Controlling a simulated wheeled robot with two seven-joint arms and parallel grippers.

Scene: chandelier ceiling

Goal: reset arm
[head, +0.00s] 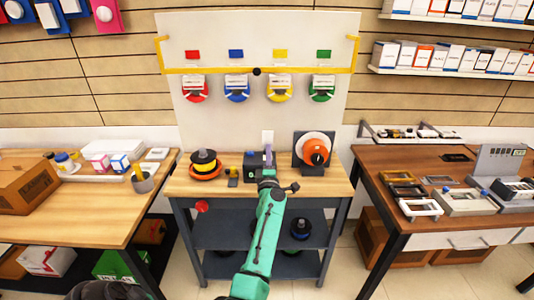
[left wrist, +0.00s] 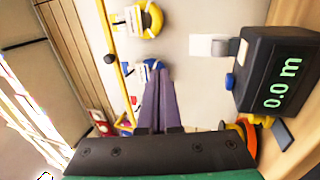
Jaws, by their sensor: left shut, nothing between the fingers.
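My left arm, teal, reaches up from the bottom of the head view over the middle table (head: 345,187). My right gripper is in neither view.
Colored spools hang on the white board (head: 300,120) behind. Side tables hold a cardboard box (head: 25,185) at left and trays (head: 420,207) at right.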

